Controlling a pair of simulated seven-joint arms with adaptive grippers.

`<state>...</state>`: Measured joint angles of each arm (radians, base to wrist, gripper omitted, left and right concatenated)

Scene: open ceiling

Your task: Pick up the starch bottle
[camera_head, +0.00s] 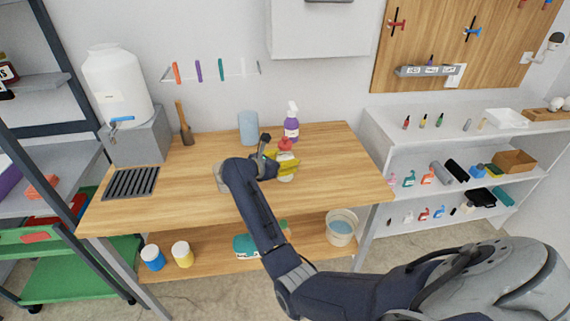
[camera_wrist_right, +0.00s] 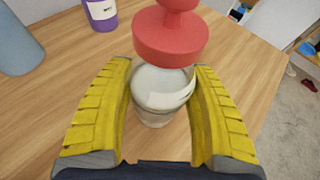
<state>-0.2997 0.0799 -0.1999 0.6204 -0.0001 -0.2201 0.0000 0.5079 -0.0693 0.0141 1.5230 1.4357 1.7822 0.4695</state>
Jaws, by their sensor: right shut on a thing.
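A whitish, see-through bottle with a wide red top (camera_head: 285,145) stands on the wooden table, and its label is too small to read. It also shows in the right wrist view (camera_wrist_right: 160,85), upright between the two yellow fingers. My right gripper (camera_head: 286,164) is shut on this bottle around its body. The bottle's base looks to be at the tabletop, but I cannot tell whether it touches. A purple spray bottle (camera_head: 291,128) with a white head stands behind it, apart from the gripper. My left gripper is not in view.
A blue cylinder (camera_head: 248,128) stands at the back of the table (camera_head: 335,160). A wooden-handled tool (camera_head: 184,128), a dark grate (camera_head: 131,183) and a large white container (camera_head: 116,85) are to the left. The table's right part is clear. White shelves (camera_head: 390,128) stand at the right.

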